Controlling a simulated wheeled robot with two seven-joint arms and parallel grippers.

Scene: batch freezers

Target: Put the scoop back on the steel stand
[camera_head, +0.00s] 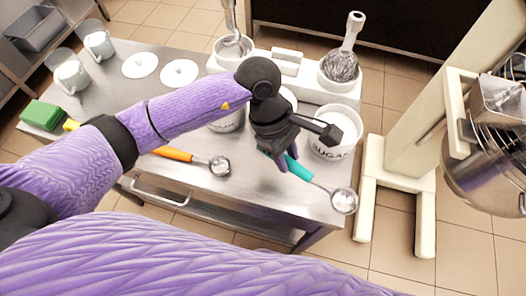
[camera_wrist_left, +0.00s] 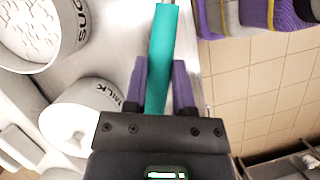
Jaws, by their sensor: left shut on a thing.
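My left gripper (camera_head: 284,161) is shut on the teal handle (camera_head: 298,169) of a scoop. The scoop's round metal bowl (camera_head: 344,201) points right, over the front right corner of the steel table (camera_head: 295,200); I cannot tell its height above the top. In the left wrist view the teal handle (camera_wrist_left: 161,60) sits between the purple fingers (camera_wrist_left: 158,88), and the bowl is out of frame. The steel table is the only steel stand I can make out. My right gripper is not in view.
An orange-handled scoop (camera_head: 173,154) lies on the table. A sugar tub (camera_head: 328,150) stands behind the held scoop, and a milk tub (camera_wrist_left: 75,112) is nearby. A white caddy (camera_head: 315,88) holds utensils in pots. A cream mixer stand (camera_head: 372,190) rises at the right.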

